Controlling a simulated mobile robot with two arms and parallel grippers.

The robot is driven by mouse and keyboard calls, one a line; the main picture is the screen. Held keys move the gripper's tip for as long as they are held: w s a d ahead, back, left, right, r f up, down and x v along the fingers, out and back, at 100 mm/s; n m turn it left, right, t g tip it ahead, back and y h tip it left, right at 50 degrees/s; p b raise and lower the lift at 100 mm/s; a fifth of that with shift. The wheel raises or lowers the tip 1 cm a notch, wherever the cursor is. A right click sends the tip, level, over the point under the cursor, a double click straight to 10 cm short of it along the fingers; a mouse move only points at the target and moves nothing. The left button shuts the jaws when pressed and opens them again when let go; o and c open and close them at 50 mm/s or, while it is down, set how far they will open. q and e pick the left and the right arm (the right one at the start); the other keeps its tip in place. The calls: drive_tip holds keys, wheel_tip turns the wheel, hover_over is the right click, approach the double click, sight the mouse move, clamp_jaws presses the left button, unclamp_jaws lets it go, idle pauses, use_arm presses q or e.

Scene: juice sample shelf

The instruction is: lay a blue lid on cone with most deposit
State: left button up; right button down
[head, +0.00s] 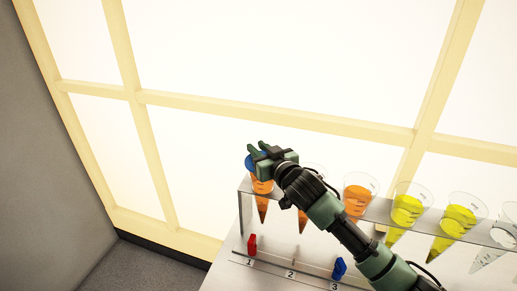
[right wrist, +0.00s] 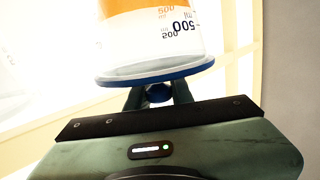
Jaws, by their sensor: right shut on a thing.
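My right gripper (head: 259,149) is shut on the knob of a blue lid (head: 250,161) at the mouth of the leftmost orange cone (head: 263,187). In the right wrist view, the lid (right wrist: 155,74) lies across the cone's wide rim (right wrist: 150,63), apparently touching it and nearly level with it. The gripper fingers (right wrist: 158,97) close around the lid's blue knob. A second orange cone (head: 303,219) is mostly hidden behind my arm, and a third (head: 357,196) stands right of it. The deposits in the tips are too small to compare. My left gripper is not in view.
The clear rack (head: 383,212) also holds yellow cones (head: 406,209) (head: 454,221) and a pale one (head: 492,245) at right. On the shelf top below, a rail numbered 1 to 3 carries a red marker (head: 252,244) and a blue marker (head: 339,269).

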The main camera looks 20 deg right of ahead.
drive_tip(key=shift+f, duration=0.15)
drive_tip(key=c, duration=1.2)
unclamp_jaws()
drive_tip(key=shift+c, duration=0.2)
drive_tip(key=b+v, duration=0.1)
drive_tip(key=v, duration=1.1)
drive_tip(key=shift+r+b, duration=0.2)
drive_tip(key=shift+b, duration=0.1)
